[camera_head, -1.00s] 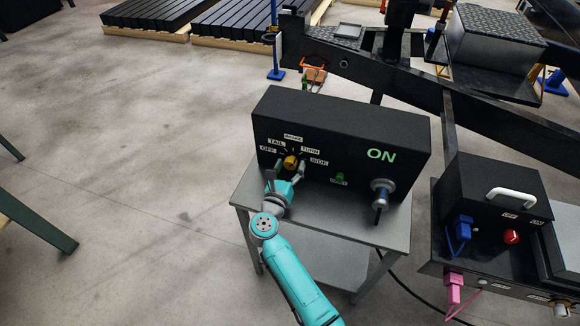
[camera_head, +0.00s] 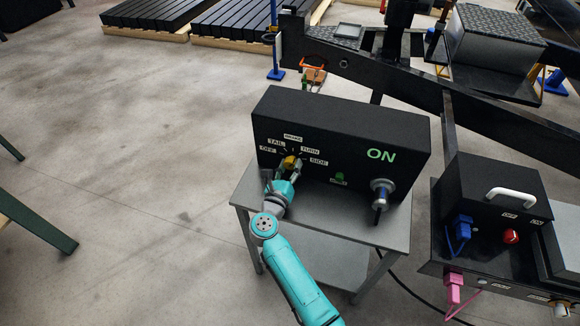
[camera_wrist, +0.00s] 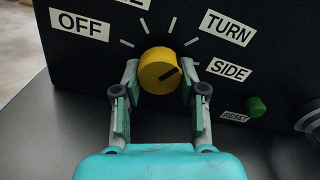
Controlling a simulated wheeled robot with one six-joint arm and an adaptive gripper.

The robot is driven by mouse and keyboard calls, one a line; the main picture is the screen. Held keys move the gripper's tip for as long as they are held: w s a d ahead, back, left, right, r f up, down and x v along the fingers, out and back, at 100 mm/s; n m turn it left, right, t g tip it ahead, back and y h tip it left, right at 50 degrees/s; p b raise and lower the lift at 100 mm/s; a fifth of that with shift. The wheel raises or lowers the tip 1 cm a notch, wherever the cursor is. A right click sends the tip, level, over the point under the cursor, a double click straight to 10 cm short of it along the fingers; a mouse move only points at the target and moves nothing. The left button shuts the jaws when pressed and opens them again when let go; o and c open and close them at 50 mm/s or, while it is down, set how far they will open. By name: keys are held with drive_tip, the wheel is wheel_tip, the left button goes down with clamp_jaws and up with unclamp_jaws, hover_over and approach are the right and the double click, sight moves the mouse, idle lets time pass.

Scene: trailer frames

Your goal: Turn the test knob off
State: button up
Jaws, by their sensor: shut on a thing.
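The yellow test knob (camera_wrist: 160,72) is on the front of a black box (camera_head: 335,125). It also shows in the head view (camera_head: 289,162). Labels around it read OFF (camera_wrist: 80,25), TURN (camera_wrist: 229,28) and SIDE (camera_wrist: 229,69); in the head view TAIL (camera_head: 276,142) shows too. In the wrist view the knob's dark mark points to its right and slightly up, near SIDE. My gripper (camera_wrist: 160,85) has one finger on each side of the knob and is shut on it. The finger tips are partly hidden behind the knob's edges in the wrist view.
A green ON shows on the box (camera_head: 381,155). The box stands on a grey table (camera_head: 330,220). A second black unit with a red button (camera_head: 511,236) stands at right.

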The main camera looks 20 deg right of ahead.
drive_tip(key=n, duration=0.6)
drive_tip(key=shift+d+r, duration=0.1)
drive_tip(key=n, duration=0.5)
drive_tip(key=shift+s+r+n, duration=0.1)
drive_tip(key=shift+r+n, duration=0.05)
drive_tip(key=shift+n, duration=0.15)
drive_tip(key=n, duration=0.5)
drive_tip(key=shift+r+n, duration=0.1)
drive_tip(key=shift+n, duration=0.2)
drive_tip(key=n, duration=0.5)
drive_tip(key=shift+r, duration=0.1)
drive_tip(key=shift+n, duration=0.4)
drive_tip(key=o, duration=1.2)
drive_tip(key=shift+c, duration=0.2)
drive_tip(key=v, duration=1.2)
